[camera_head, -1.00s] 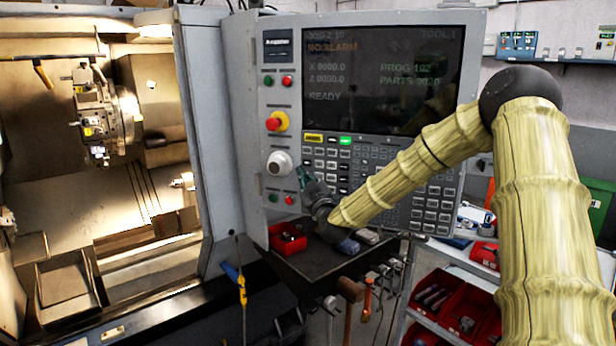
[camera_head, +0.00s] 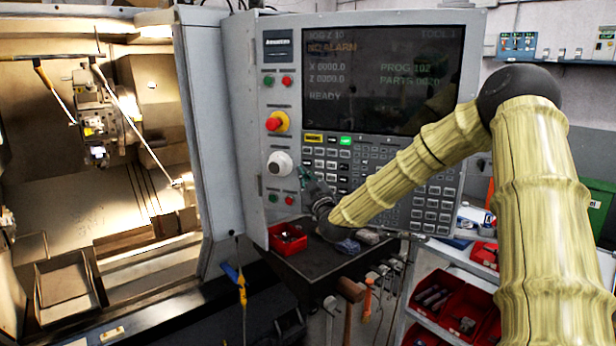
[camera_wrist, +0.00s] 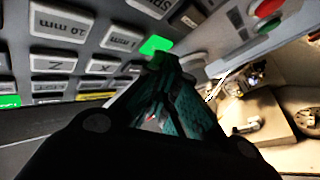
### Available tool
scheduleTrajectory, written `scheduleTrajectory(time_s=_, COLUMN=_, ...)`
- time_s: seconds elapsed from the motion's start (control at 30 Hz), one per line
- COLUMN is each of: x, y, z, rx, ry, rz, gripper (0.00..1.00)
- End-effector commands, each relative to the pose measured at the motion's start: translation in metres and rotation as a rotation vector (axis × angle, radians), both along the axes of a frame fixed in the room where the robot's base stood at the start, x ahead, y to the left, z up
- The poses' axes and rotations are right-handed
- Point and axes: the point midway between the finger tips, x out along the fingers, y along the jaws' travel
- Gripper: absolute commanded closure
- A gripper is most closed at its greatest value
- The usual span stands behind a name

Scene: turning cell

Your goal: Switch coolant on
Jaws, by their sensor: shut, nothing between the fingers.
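The control panel (camera_head: 270,220) stands in the middle of the head view, with rows of grey keys below its screen (camera_head: 385,80). My gripper (camera_head: 304,174) is shut and empty at the left edge of the keys. In the wrist view its fingertips (camera_wrist: 160,62) are close to a key lit green (camera_wrist: 155,45); I cannot tell whether they touch it or read its label. The gripper hides that key in the head view. Inside the machine, pale streaks (camera_head: 140,137) run down from the nozzle pipes past the turret (camera_head: 98,120).
Another green-lit key (camera_head: 345,141) is beside a yellow key (camera_head: 313,138). A red knob (camera_head: 275,123), a white dial (camera_head: 280,163) and red and green buttons flank the keys. A red bin (camera_head: 288,240) sits on the shelf below my gripper.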

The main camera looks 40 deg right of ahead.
Motion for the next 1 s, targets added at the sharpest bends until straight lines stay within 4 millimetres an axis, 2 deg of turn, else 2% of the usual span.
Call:
scheduleTrajectory(time_s=0.3, x=-0.007, y=0.011, z=0.000, rx=0.000, ry=0.000, rz=0.000, gripper=1.00)
scheduleTrajectory(time_s=0.67, x=-0.008, y=0.012, z=0.000, rx=0.000, ry=0.000, rz=0.000, gripper=1.00)
scheduleTrajectory(time_s=1.0, x=-0.021, y=0.031, z=-0.001, rx=-0.001, ry=0.000, rz=0.000, gripper=1.00)
